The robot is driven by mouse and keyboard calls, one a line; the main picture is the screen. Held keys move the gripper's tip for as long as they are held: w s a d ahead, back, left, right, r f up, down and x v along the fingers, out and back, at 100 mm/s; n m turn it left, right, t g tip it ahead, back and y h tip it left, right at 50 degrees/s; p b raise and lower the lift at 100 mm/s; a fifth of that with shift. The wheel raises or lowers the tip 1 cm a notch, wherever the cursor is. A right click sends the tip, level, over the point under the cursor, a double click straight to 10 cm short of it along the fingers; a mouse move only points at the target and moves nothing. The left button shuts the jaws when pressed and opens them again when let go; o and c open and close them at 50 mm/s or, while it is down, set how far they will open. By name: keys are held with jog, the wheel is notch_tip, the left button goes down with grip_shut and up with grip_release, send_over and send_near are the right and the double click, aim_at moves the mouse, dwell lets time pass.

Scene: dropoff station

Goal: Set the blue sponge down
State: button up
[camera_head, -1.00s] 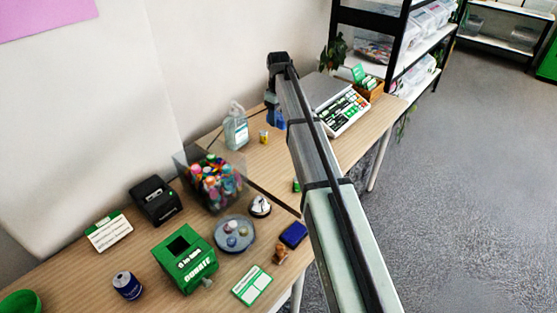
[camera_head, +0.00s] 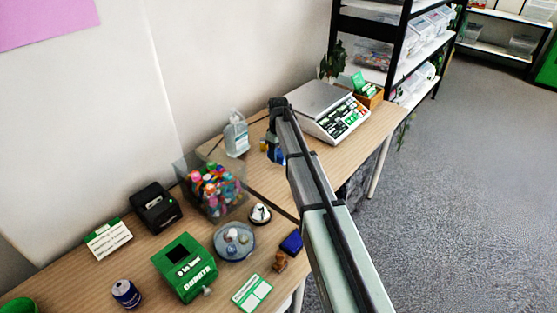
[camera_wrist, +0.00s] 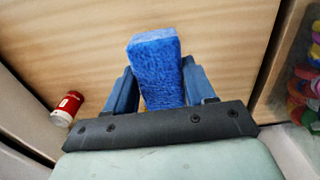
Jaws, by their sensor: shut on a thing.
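The blue sponge (camera_wrist: 155,66) stands out from between the two blue fingers of my gripper (camera_wrist: 163,92) in the wrist view. The fingers are shut on its sides. Wooden tabletop (camera_wrist: 90,40) lies behind it; I cannot tell whether the sponge touches it. In the head view my gripper (camera_head: 275,152) is over the far table, in front of the scale and right of the pump bottle. My arm and fingers mostly hide the sponge there.
A small red and white container (camera_wrist: 67,108) lies left of my gripper in the wrist view. A clear bin of colourful items (camera_head: 214,190), a pump bottle (camera_head: 236,136) and a scale (camera_head: 322,108) stand around the gripper. A green donation box (camera_head: 185,267) is nearer.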

aim_at(279, 159)
jog(key=shift+f, duration=1.75)
jog(key=o, duration=1)
jog(key=shift+f, duration=0.15)
notch_tip(279, 159, up, 12)
jog(key=shift+r, duration=0.15)
